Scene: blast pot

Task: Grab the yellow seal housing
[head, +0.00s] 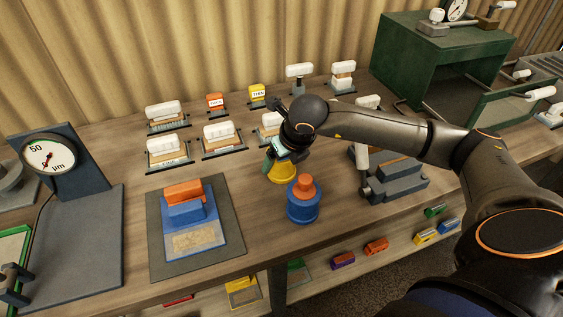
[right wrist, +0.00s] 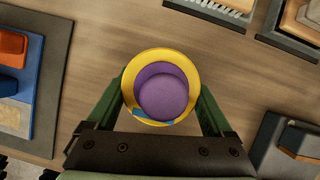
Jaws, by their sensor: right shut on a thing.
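The yellow seal housing (head: 282,172) stands on the wooden workbench near its middle, behind a blue round pot with an orange knob (head: 303,200). In the right wrist view the housing (right wrist: 187,65) is a yellow ring with a purple round piece (right wrist: 165,97) inside it. My right gripper (head: 280,155) reaches down at the housing from above. In the right wrist view its green fingers (right wrist: 164,110) are on both sides of the yellow ring, shut on it. The housing's upper part is partly hidden by the gripper in the head view. My left gripper is not in view.
A grey mat (head: 232,243) with a blue and orange block lies to the left. A dark grey vise-like fixture (head: 400,187) stands to the right. White-handled stamps stand in rows behind. A dial gauge (head: 50,154) is at far left, a green cabinet (head: 395,55) at back right.

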